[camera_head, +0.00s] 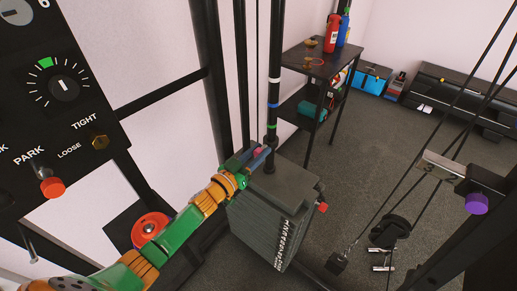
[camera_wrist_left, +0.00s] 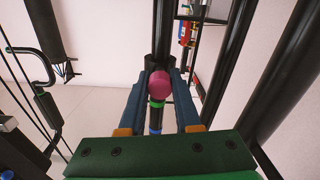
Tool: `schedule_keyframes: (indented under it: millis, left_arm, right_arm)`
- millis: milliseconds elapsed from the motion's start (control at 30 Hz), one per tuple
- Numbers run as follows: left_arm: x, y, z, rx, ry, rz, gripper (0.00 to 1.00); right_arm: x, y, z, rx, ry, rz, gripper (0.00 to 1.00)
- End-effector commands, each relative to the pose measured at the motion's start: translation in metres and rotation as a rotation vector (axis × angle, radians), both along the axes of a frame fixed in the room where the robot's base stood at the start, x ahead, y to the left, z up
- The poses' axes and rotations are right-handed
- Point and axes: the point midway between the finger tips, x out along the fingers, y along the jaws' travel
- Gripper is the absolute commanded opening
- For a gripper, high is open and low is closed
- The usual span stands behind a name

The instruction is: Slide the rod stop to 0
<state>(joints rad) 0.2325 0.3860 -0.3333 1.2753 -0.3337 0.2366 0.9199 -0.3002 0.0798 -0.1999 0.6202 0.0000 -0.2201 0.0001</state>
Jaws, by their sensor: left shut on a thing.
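A black upright rod (camera_head: 276,45) with blue, white and green bands rises from above the weight stack (camera_head: 285,205). A round pink knob (camera_wrist_left: 157,84), which appears to belong to the rod stop, sits between the blue fingers of my left gripper (camera_wrist_left: 157,90). In the head view my left gripper (camera_head: 258,156) reaches the rod from the left, below its green band, just above the stack's top. It is shut on the pink knob, which shows only as a small patch there. The stop's body is mostly hidden, and I see no 0 mark on the rod. My right gripper is not in view.
A black dial panel (camera_head: 65,87) stands at the left. Dark frame posts (camera_head: 213,75) rise close beside the rod. Slanting cables and a purple knob (camera_head: 476,204) are at the right. A shelf (camera_head: 318,60) stands behind, with open floor in front.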

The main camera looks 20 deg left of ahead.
Motion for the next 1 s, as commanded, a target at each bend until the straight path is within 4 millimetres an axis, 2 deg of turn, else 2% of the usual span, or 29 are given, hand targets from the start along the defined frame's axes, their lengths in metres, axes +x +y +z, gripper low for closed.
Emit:
schedule_keyframes:
  millis: [33,100,500,533,600,633,900,1000]
  left_arm:
    - [-0.0001,0.0000,-0.0184,0.000,0.002,0.001,0.00]
    - [-0.0001,0.0001,-0.0248,0.001,0.003,0.002,0.00]
    - [-0.0010,-0.0001,-0.0283,0.003,0.009,0.001,0.00]
    - [-0.0009,0.0000,-0.0283,0.003,0.009,0.001,0.40]
    - [-0.0007,0.0000,-0.0277,0.002,0.007,0.001,0.59]
    - [-0.0007,0.0000,-0.0274,0.002,0.007,0.001,0.62]
    - [-0.0007,0.0002,-0.0257,0.001,0.003,0.001,0.62]
    - [-0.0091,0.0033,-0.0256,0.001,0.004,0.001,0.62]
  right_arm:
    - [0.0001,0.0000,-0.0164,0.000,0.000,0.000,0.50]
    - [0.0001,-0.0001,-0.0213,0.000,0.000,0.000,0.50]
    - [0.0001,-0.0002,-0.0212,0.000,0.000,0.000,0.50]
    - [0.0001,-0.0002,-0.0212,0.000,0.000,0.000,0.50]
    - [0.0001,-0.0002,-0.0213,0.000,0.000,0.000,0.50]
    - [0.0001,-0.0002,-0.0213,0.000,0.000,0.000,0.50]
    - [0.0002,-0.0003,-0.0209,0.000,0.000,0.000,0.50]
    - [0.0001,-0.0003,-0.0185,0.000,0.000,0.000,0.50]
